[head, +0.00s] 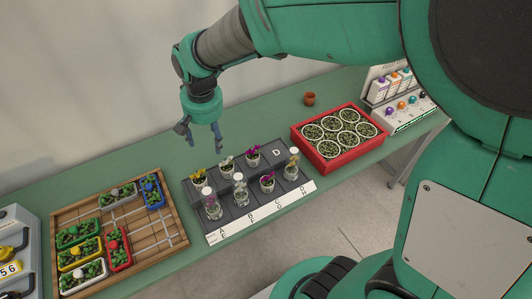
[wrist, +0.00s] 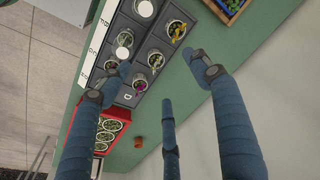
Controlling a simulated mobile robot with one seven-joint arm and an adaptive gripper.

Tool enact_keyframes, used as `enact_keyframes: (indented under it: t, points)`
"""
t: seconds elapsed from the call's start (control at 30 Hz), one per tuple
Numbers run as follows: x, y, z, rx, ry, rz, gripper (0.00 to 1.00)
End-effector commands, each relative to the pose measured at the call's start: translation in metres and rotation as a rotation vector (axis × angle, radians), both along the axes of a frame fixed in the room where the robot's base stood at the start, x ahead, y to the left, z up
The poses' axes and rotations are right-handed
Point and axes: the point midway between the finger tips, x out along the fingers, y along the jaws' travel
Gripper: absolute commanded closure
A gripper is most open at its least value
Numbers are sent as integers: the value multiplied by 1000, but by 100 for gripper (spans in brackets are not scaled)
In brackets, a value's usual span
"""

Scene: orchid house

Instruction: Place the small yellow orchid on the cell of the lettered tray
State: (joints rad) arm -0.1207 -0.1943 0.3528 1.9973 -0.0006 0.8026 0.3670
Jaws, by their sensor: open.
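The lettered tray (head: 274,152) is dark grey, with a white lettered front edge, and holds two rows of potted and capped plants. The back-row cell marked D is bare; its letter also shows in the wrist view (wrist: 127,97). A small pot with yellowish flowers (head: 198,177) stands at the back left of the tray; it also shows in the wrist view (wrist: 176,31). A capped plant at the front right also looks yellowish. My gripper (head: 203,132) is open and empty, above the tray's back left. Its spread fingers show in the wrist view (wrist: 163,76).
A wooden tray (head: 160,242) with coloured planters lies at the left. A red crate (head: 349,161) of round pots stands at the right, with a small terracotta pot (head: 309,98) behind it. Green bench top is free behind the lettered tray.

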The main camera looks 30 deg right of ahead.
Motion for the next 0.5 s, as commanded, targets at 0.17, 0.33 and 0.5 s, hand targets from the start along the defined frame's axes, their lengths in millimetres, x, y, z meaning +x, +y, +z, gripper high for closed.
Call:
enact_keyframes:
  t: [0.17, 0.33, 0.5]
  points:
    - [-42, -17, 46, -7, -67, 44, 37]
    - [-85, -31, 79, -22, -125, 87, 37]
    - [-130, -44, 103, -40, -183, 129, 37]
